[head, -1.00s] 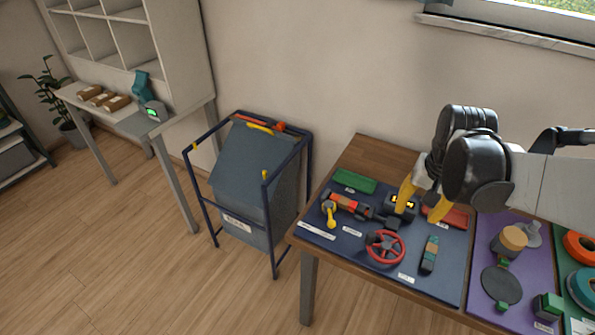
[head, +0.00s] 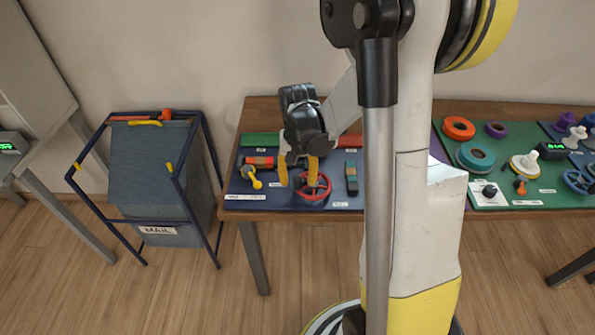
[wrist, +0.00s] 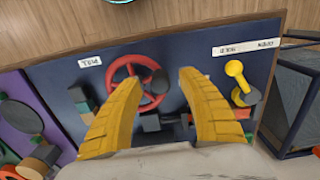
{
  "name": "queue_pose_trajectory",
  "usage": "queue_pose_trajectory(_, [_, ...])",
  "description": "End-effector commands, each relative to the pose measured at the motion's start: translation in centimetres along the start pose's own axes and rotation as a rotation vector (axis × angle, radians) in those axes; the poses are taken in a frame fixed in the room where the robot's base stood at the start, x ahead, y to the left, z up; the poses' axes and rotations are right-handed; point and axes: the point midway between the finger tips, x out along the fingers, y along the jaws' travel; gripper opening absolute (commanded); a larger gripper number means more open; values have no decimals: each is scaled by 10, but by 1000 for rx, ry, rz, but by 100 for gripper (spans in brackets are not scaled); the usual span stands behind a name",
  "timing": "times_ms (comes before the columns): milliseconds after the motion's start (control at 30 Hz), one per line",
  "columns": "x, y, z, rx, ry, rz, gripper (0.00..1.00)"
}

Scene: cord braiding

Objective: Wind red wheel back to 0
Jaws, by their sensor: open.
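The red wheel (head: 318,187) lies on the dark blue mat (head: 283,203) near the table's front edge. In the wrist view the red wheel (wrist: 133,68) shows between and beyond the fingertips, with a dark knob at its right side. My gripper (head: 298,183) is open, its two yellow fingers pointing down at the wheel and partly covering its left side in the head view. In the wrist view my gripper (wrist: 160,80) holds nothing, and the wheel lies nearer its left finger. A dark block below the wheel is partly hidden. I cannot read any number at the wheel.
A yellow crank (head: 251,176) is left of the wheel and a green-grey block (head: 351,178) right of it. A green box (head: 260,139) is behind. A mail bin (head: 155,180) stands left of the table. My own arm hides the table's middle.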

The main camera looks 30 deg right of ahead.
Motion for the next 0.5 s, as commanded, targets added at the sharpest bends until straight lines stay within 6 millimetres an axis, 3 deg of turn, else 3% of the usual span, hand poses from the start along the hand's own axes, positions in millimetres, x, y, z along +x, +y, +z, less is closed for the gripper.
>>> queue_pose_trajectory(133, [12, 0, 0, 0, 0, 0, 48])
queue_pose_trajectory(433, [13, 0, 0, 0, 0, 0, 48])
queue_pose_trajectory(467, [13, 0, 0, 0, 0, 0, 43])
queue_pose_trajectory(500, [13, 0, 0, 0, 0, 0, 31])
